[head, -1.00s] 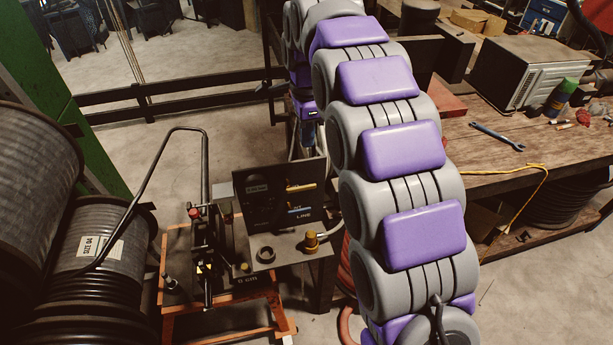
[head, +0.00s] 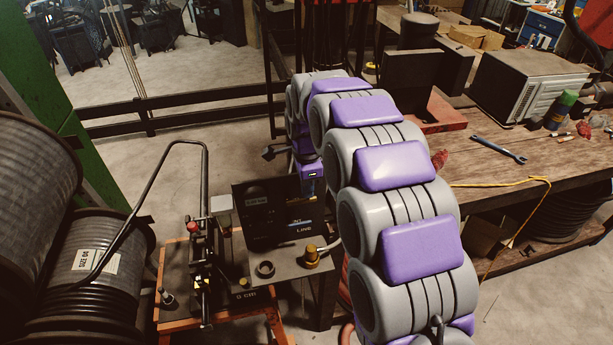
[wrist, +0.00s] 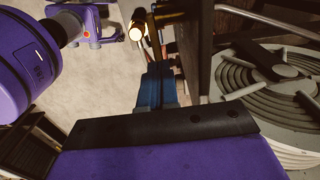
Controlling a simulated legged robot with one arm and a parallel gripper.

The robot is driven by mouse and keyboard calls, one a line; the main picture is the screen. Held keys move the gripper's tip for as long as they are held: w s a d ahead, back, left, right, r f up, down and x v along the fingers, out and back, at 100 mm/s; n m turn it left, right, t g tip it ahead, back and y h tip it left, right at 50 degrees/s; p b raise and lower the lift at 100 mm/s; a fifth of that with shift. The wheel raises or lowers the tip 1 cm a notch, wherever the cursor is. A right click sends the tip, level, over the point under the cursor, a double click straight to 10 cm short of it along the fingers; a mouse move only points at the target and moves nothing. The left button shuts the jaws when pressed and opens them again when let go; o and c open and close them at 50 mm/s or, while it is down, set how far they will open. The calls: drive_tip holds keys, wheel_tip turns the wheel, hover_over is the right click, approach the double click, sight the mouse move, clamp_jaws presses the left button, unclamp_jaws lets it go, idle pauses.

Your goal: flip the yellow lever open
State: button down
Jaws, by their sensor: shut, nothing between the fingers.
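The hose crimper has a dark upright panel (head: 262,215) beside the orange-framed bench. The yellow lever (head: 297,201) appears as a small, dim strip on the panel's right side, close to my gripper. How far it is turned is too small to tell. My gripper (head: 311,188) hangs at the panel's upper right edge, its tips hard to make out. In the wrist view its narrow blue fingers (wrist: 156,85) are together and empty. A dark edge-on plate stands just right of them. I cannot tell whether the gripper touches the lever.
A brass fitting (head: 311,253) stands on the plate below the panel. A bent black handle (head: 165,160) rises left of it, near hose reels (head: 95,255). A wooden workbench (head: 480,168) with a wrench (head: 500,143) lies right of my arm.

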drive_tip(key=shift+f, duration=0.45)
drive_tip(key=shift+d+f+g+y+p, duration=0.3)
drive_tip(key=shift+y+p, duration=0.5)
drive_tip(key=shift+w+d+f+p, duration=0.15)
drive_tip(key=shift+d+f+p, duration=0.15)
drive_tip(key=shift+f+p, duration=0.25)
drive_tip(key=shift+f, duration=0.25)
drive_tip(key=shift+r+p, duration=0.7)
drive_tip(key=shift+r, duration=0.1)
